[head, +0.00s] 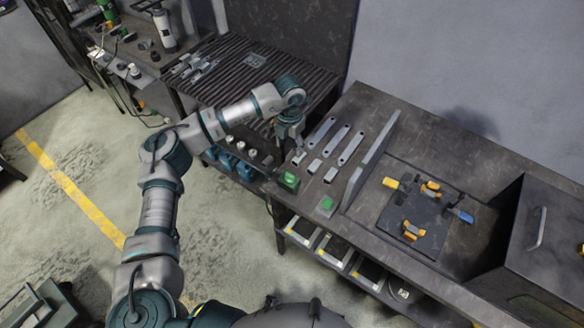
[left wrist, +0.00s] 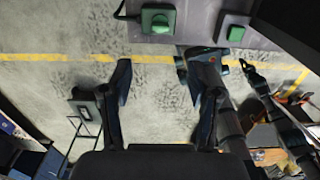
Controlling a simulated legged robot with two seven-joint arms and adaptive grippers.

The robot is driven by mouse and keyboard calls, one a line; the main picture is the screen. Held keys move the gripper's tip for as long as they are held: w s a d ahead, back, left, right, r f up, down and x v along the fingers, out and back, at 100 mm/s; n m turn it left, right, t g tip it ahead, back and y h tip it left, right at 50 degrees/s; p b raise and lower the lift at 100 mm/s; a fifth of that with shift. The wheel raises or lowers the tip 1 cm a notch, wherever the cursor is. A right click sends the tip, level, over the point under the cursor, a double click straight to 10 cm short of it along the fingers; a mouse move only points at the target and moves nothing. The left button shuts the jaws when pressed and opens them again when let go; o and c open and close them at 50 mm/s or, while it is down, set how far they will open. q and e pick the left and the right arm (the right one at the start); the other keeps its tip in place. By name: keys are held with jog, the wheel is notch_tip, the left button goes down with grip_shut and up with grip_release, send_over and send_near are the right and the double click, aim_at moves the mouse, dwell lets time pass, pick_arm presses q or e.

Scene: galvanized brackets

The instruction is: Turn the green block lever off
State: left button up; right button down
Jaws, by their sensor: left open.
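I cannot tell any lever's position. My left gripper (head: 297,154) hangs just above and behind the left block. Its fingers (left wrist: 157,80) are apart, with nothing between them.
Flat metal bars (head: 336,142) and small brackets lie behind the blocks on the workbench (head: 440,142). An upright grey plate (head: 371,160) stands to their right. Further right are a dark fixture with orange clamps (head: 412,218) and a dark box (head: 545,240). Open floor lies left.

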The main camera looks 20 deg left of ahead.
pick_arm(q)
send_near(290, 174)
jog(key=shift+s+f+p, duration=0.15)
jog(key=shift+s+p, duration=0.05)
jog(key=shift+p, duration=0.15)
notch_tip(290, 174, down, 8)
jog(key=shift+w+f+p, duration=0.1)
jog(key=shift+w+p, duration=0.05)
jog(key=shift+p, duration=0.2)
jog(key=shift+f, duration=0.6)
pick_arm(e)
jog(key=shift+s+r, duration=0.7)
jog(key=shift+s, duration=0.1)
pick_arm(q)
grip_shut()
